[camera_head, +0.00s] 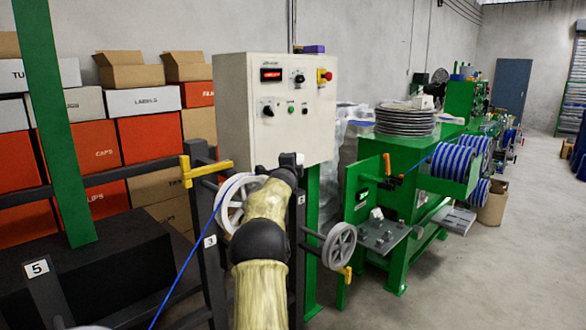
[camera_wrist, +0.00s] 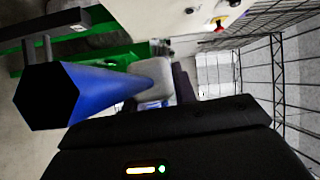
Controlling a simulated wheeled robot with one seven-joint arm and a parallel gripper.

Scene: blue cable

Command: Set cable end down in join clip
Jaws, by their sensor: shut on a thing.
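The blue cable (camera_wrist: 92,94) is large in the wrist view, with its dark, flat end face towards the camera at the left. My gripper (camera_wrist: 157,84) is shut on the cable, whose far part runs between the pale fingers. In the head view my arm hides the gripper. A blue cable (camera_head: 188,258) also runs there from the lower left up to the pale wheel (camera_head: 232,198). An upright black and orange part (camera_head: 388,166) stands on the green machine with a blue strand beside it; I cannot tell whether it is the join clip.
A grey control box (camera_head: 276,105) stands behind my arm. The green machine (camera_head: 410,190) carries blue-and-white coils (camera_head: 458,163) and a grey plate (camera_head: 384,236). A handwheel (camera_head: 339,246) and yellow handle (camera_head: 207,170) flank my arm.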

